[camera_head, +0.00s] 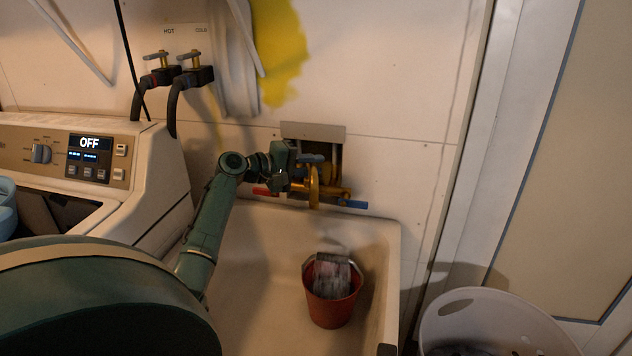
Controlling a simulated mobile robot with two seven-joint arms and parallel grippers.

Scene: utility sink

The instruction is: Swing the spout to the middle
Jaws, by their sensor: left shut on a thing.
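The brass spout (314,188) is on the wall faucet above the sink and points down and toward me. A red handle (264,192) shows at the faucet's left and a blue handle (353,204) at its right. My left gripper (312,160) reaches in from the left at the faucet and is shut on the spout near its upper part. The gripper hides part of the faucet body, so the exact contact is hard to see. My right gripper is not in view.
The utility sink (255,290) holds a red bucket (332,305) with a greyish cloth in it, below the faucet. A washing machine (150,165) stands at the left. A white laundry basket (490,305) stands at the lower right. Hot and cold valves (178,72) are on the wall.

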